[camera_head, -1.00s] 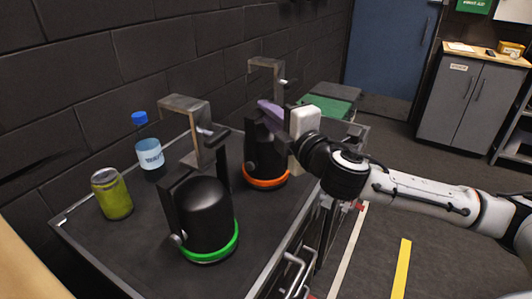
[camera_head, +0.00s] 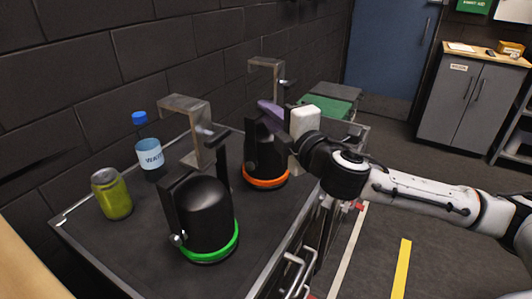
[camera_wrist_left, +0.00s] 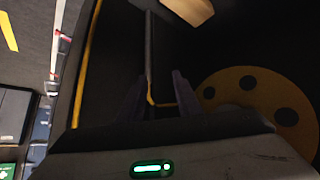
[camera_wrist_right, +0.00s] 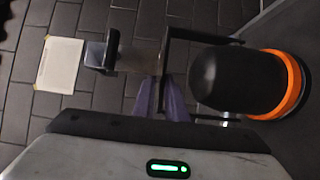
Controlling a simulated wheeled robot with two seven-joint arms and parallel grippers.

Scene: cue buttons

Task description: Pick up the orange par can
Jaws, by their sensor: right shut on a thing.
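The orange par can (camera_head: 267,184), a black lamp with an orange ring, stands upright on the black cart top (camera_head: 150,240). A grey hook clamp rises above it. My right gripper (camera_head: 271,114) is at its upper part, with purple fingers shut on the par can's bracket. In the right wrist view the fingers (camera_wrist_right: 163,100) are close together at the bracket, beside the black body and orange ring (camera_wrist_right: 295,85). The exact contact is partly hidden. My left gripper shows only in the left wrist view (camera_wrist_left: 158,92), fingers apart with nothing clearly held.
A green-ringed par can (camera_head: 207,218) with its own clamp stands nearer on the cart. A water bottle (camera_head: 149,152) and a yellow-green can (camera_head: 111,194) stand to the left. A black brick wall runs behind. A green case (camera_head: 325,110) lies beyond the cart.

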